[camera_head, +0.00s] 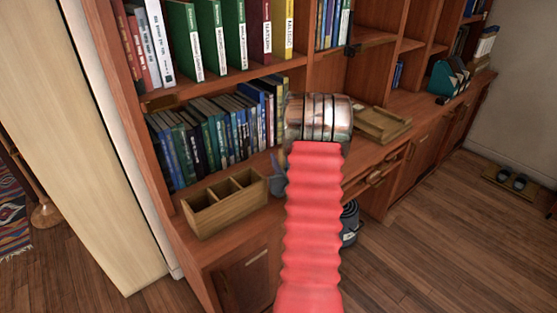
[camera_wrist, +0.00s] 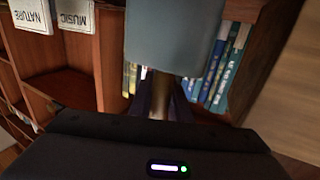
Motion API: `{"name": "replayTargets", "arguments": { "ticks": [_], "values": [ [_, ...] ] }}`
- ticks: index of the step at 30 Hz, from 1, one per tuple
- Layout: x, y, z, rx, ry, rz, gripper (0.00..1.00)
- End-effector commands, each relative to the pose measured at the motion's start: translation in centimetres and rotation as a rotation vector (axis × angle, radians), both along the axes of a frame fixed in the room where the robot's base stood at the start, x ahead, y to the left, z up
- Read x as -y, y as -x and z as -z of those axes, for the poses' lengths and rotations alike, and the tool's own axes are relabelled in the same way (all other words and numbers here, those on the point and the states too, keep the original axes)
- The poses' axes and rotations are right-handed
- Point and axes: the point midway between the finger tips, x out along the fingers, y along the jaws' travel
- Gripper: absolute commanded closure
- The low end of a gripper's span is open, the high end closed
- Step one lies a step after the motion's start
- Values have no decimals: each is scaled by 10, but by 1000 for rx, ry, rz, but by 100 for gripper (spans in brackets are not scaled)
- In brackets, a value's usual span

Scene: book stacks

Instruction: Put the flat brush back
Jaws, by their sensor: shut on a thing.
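In the wrist view a wide grey-blue piece with a narrow brownish shaft below it, which looks like the flat brush (camera_wrist: 172,38), stands in front of the lens. My gripper (camera_wrist: 160,98) has its dark fingers on either side of the shaft and is shut on it. In the head view my red arm and its metal cuff hide most of the gripper and brush. A small blue-grey bit shows left of the arm, and I cannot tell which part it is. An open wooden box with compartments (camera_head: 226,207) sits on the counter, left of my arm.
A row of books (camera_head: 215,135) stands behind the box, with binders (camera_head: 205,40) on the shelf above. A wooden tray (camera_head: 382,125) lies on the counter right of my arm. A dark bucket-like thing (camera_head: 350,222) is partly hidden below. Floor at right is mostly clear.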

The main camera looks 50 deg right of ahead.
Motion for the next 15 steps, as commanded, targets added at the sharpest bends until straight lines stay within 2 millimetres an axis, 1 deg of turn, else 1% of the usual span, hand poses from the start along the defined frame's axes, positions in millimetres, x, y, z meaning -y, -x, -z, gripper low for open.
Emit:
{"name": "replayTargets", "arguments": {
  "ticks": [7, 8, 15],
  "values": [
    [0, 0, 4, 0, 0, 0, 100],
    [0, 0, 3, 0, 0, 0, 82],
    [0, 0, 3, 1, 1, 0, 65]
  ]
}}
